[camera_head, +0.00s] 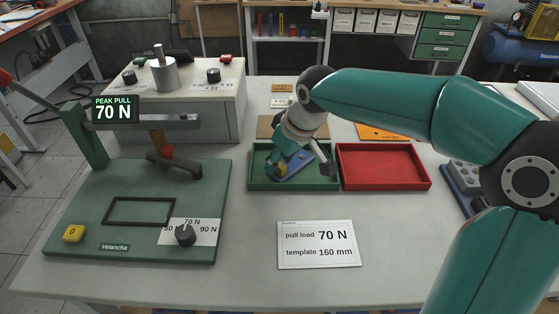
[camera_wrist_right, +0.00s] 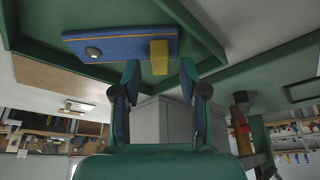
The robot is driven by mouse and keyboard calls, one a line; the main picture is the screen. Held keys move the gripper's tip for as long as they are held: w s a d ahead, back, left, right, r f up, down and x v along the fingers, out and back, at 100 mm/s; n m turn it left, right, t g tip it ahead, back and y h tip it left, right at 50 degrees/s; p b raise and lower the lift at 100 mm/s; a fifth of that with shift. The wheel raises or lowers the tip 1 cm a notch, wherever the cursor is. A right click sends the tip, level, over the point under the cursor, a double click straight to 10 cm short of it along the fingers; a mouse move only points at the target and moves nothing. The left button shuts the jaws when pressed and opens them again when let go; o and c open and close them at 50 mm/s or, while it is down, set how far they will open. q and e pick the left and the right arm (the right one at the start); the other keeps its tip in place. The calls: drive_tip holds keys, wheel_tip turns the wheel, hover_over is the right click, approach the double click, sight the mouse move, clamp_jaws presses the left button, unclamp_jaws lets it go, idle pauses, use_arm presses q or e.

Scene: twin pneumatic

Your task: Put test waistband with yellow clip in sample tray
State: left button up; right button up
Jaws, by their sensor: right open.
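The test waistband is a blue denim strip (camera_head: 296,173) lying in the green tray (camera_head: 262,183), partly hidden under my right gripper. In the right wrist view the blue strip (camera_wrist_right: 115,45) shows an orange stitch line and a round metal button. The yellow clip (camera_wrist_right: 159,58) sits across it towards one end; it also shows in the head view (camera_head: 281,169). My right gripper (camera_wrist_right: 159,72) is open, with its fingertips apart on either side of the clip's line and nothing held between them. My left gripper is not in view.
An empty red tray (camera_head: 385,185) stands right of the green one. The green pull tester (camera_head: 90,215) is at left, its display reading 70 N. A card (camera_head: 318,245) reads 70 N, 160 mm. A grey control box (camera_head: 190,95) stands behind. The table's front is clear.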

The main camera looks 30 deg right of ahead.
drive_tip(key=a+p+v, duration=0.1)
drive_tip(key=v, duration=0.9)
drive_tip(key=shift+s+d+r, duration=0.3)
drive_tip(key=shift+d+r, duration=0.05)
drive_tip(key=shift+d, duration=0.15)
